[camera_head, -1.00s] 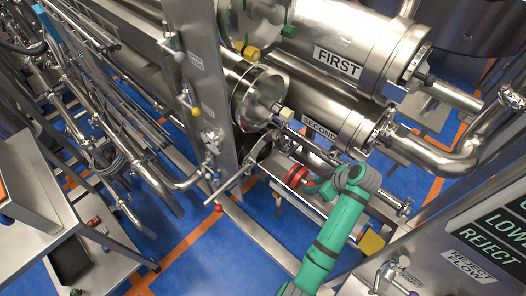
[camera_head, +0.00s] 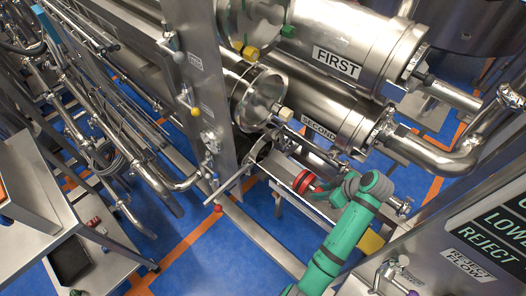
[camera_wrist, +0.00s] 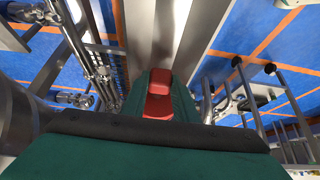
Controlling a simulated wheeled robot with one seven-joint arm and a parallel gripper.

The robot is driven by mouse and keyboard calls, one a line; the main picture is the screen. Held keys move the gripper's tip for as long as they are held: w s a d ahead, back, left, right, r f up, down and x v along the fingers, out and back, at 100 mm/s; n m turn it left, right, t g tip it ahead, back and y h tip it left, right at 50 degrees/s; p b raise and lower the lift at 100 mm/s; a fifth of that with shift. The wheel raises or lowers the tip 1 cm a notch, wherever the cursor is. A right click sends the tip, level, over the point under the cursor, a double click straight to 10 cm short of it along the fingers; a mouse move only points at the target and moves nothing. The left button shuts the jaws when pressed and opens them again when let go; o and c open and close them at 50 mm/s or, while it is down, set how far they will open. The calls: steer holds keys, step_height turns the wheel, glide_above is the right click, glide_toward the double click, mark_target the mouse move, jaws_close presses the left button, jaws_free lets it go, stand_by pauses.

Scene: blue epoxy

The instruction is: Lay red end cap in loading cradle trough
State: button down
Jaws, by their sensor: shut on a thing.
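The red end cap (camera_head: 304,182) is a round red piece with a dark band, at the end of my arm in the head view. My gripper (camera_head: 318,190) is shut on it; the fingers are mostly hidden by the cap and my green wrist. In the wrist view a red shape (camera_wrist: 159,82) shows just beyond my green wrist housing. The loading cradle (camera_head: 280,168) is a bare steel channel under the vessel marked SECOND. In the head view the cap overlaps the cradle; I cannot tell whether it touches it.
A steel upright (camera_head: 212,90) rises to the left. Blue floor (camera_head: 240,260) is open in front.

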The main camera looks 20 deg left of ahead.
steer(key=shift+d, duration=0.35)
